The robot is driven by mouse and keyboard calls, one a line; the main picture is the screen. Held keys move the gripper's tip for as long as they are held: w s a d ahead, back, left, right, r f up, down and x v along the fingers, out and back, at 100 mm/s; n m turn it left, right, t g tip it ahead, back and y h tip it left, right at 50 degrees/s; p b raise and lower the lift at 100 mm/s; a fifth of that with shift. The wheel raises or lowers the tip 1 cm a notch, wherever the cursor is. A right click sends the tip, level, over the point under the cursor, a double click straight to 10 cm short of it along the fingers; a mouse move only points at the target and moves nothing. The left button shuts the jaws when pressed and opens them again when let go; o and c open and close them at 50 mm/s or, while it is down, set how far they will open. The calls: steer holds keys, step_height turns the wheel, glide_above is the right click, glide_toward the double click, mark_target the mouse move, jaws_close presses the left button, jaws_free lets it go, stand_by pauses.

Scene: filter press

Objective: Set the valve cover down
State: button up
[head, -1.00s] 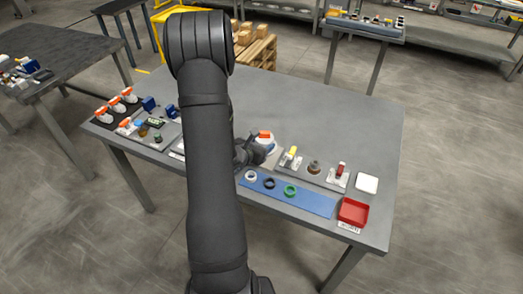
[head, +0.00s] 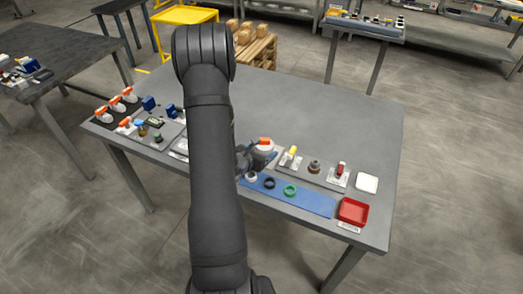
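My gripper (head: 262,157) is small and dark in the head view, just right of my arm, low over the front middle of the grey table (head: 320,120). A white round part with an orange top (head: 264,142) is right at its fingers. My gripper overlaps this part in the picture, and I cannot tell whether the fingers hold it or are only beside it. I cannot make out for sure which part is the valve cover. My arm hides part of the table to the left of the gripper.
A blue mat (head: 310,202) with white, black and green rings lies in front. A grey plate (head: 325,178) with several fittings, a white square (head: 367,183) and a red tray (head: 353,211) are to the right. White-and-orange parts (head: 117,104) stand at left. The table's back is clear.

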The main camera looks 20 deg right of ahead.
steer(key=shift+r, duration=0.1)
steer(key=shift+s+a+r, duration=0.15)
steer(key=shift+a, duration=0.1)
steer(key=v, duration=1.1)
steer(key=shift+s+a+r, duration=0.1)
steer(key=x, duration=1.2)
steer(key=shift+f, duration=0.25)
steer(key=shift+r, duration=1.25)
